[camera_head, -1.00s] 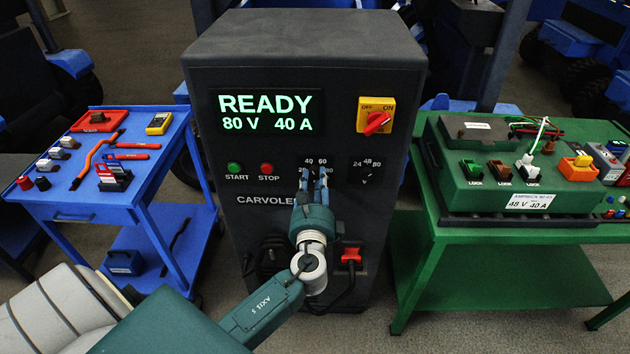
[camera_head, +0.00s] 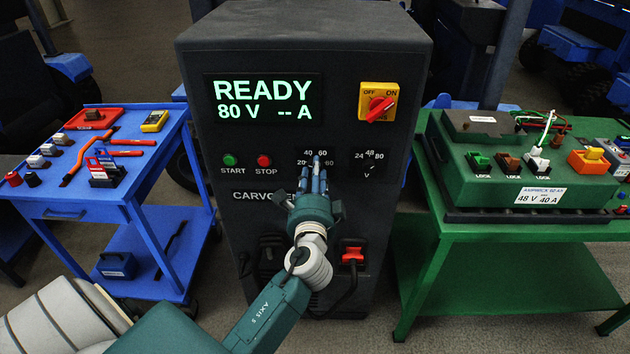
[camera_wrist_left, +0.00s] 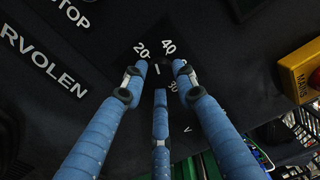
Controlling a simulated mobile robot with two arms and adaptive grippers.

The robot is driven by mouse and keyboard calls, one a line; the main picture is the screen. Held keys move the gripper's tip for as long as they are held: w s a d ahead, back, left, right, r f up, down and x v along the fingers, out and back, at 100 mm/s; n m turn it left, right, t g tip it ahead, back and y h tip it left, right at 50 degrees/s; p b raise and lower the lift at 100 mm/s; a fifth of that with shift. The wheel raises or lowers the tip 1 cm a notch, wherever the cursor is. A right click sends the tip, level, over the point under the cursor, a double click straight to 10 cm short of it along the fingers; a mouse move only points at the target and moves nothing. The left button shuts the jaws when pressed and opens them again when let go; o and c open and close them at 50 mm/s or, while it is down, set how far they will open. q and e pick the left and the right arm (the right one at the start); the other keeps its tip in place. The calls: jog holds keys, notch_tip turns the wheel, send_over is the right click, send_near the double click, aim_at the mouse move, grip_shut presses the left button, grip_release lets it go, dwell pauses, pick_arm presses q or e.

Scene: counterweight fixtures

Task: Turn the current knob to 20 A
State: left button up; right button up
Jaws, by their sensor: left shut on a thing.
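The current knob (camera_wrist_left: 163,73) is a small black dial on the dark charger front, with 20, 40 and 60 printed around it. My left gripper (camera_head: 315,172) is shut on it, with blue fingers around it in the left wrist view (camera_wrist_left: 160,78). The fingers mostly hide the knob in the head view. A short white mark shows between the fingertips, between the 20 and 40 labels; its exact aim is hard to tell. The charger display (camera_head: 264,101) reads READY, 80 V and -- A. My right gripper is out of view.
The voltage knob (camera_head: 369,161) is right of the current knob. START (camera_head: 230,160) and STOP (camera_head: 264,161) buttons are at left, a red switch (camera_head: 377,105) on yellow above right. A blue cart (camera_head: 60,197) stands left, a green table (camera_head: 425,238) with a battery right.

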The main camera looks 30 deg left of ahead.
pick_arm(q)
jog(key=shift+n+b, duration=1.2)
jog(key=shift+n, duration=1)
jog(key=o, duration=1.2)
jog(key=shift+a, duration=0.1)
jog(key=shift+c, duration=0.2)
jog(key=v, duration=0.7)
jog(key=shift+s, duration=0.25)
